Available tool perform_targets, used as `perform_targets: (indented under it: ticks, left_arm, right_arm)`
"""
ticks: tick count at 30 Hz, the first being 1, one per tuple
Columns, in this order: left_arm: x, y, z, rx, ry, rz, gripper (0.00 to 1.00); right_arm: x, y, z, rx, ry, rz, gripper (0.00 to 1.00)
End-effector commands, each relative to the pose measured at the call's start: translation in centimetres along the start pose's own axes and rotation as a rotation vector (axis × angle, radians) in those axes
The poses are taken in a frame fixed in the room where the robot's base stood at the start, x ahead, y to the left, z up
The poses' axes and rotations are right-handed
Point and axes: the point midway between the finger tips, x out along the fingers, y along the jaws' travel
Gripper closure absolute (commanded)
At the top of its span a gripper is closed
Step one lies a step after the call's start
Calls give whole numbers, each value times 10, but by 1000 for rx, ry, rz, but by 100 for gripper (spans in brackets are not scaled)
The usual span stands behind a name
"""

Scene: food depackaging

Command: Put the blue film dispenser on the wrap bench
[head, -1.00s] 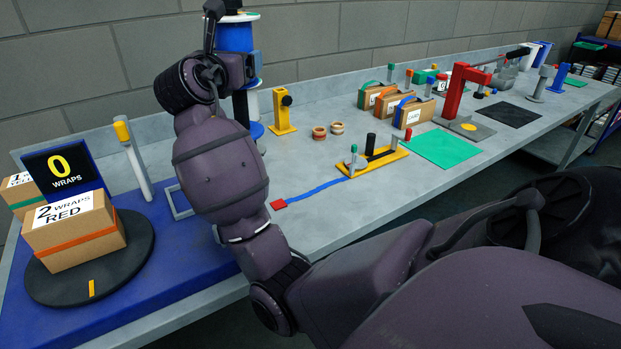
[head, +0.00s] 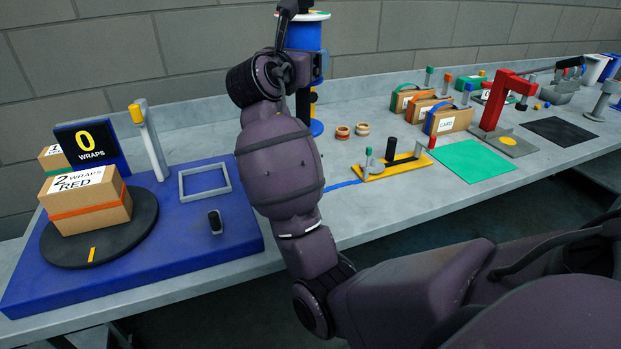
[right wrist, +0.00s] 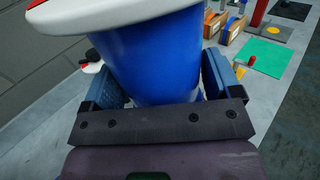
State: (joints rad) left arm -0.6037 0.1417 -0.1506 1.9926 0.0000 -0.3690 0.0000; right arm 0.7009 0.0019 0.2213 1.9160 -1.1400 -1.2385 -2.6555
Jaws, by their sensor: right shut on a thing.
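The blue film dispenser (head: 303,38) is an upright blue cylinder with a white top, toward the back of the table in the head view. My right gripper (right wrist: 158,82) is shut on it, with blue fingers on both sides of the cylinder in the right wrist view. My arm hides part of it, and I cannot tell whether its base touches the table. The wrap bench (head: 140,270) is the blue platform at left, left of the dispenser. It bears a black turntable, an empty grey square frame (head: 182,190) and a small dark block (head: 215,222). My left gripper is not in view.
A box marked "2 WRAPS RED" (head: 88,205) sits on the turntable, with a "0 WRAPS" sign (head: 88,142) behind it. A yellow-topped post (head: 150,140) stands behind the frame. Wooden rings, a yellow fixture (head: 385,168), cartons and a red press lie to the right.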

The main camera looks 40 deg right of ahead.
Motion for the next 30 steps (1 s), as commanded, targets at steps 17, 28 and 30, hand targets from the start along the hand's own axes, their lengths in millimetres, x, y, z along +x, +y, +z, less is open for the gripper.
perform_targets:
  ticks: [17,28,30]
  left_arm:
    - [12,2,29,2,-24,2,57]
    - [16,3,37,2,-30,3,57]
    - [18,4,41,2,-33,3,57]
  right_arm:
    - [0,0,-118,-8,1,2,56]
    - [0,0,-147,-7,-1,2,56]
    - [0,0,-159,-8,0,2,56]
